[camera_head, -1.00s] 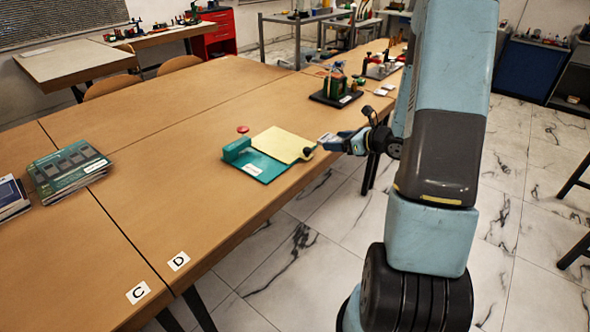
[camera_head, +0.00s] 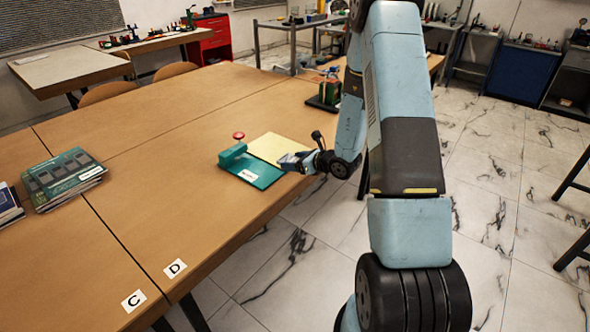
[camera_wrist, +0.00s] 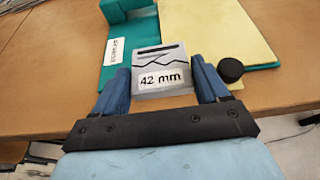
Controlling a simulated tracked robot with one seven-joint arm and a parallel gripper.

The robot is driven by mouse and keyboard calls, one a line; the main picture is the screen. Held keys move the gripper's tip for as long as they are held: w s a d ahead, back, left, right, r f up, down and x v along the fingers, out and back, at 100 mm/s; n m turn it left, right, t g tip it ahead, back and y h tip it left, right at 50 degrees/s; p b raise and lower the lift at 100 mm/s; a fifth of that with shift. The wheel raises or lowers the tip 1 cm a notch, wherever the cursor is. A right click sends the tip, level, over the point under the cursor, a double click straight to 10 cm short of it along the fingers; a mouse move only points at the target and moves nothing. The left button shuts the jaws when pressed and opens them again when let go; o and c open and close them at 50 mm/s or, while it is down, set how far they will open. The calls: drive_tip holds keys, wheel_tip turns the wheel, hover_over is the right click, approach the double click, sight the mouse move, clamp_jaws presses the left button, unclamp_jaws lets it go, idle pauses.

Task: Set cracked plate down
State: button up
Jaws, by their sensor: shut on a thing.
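The cracked plate (camera_wrist: 163,75) is a small grey block with a black jagged line and a "42 mm" label. My gripper (camera_wrist: 163,88) is shut on it, with a blue finger on each side. In the head view my gripper (camera_head: 290,160) is at the near right edge of a teal gauge rig (camera_head: 262,176) with a raised teal block at its left. In the wrist view the plate overlaps the rig's teal base (camera_wrist: 118,78). I cannot tell whether it touches the base.
A yellow sheet (camera_head: 272,147) lies beside the teal base, with a black round piece (camera_wrist: 230,70) at its near corner. A red button (camera_head: 238,135) stands behind the rig.

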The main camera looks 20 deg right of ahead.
sight(294, 178)
drive_tip(key=shift+w+a+f, duration=0.1)
drive_tip(key=shift+a+f, duration=0.1)
drive_tip(key=shift+f, duration=1.55)
drive_tip(key=shift+f, duration=0.45)
drive_tip(key=o, duration=1.2)
drive_tip(key=shift+c, duration=0.2)
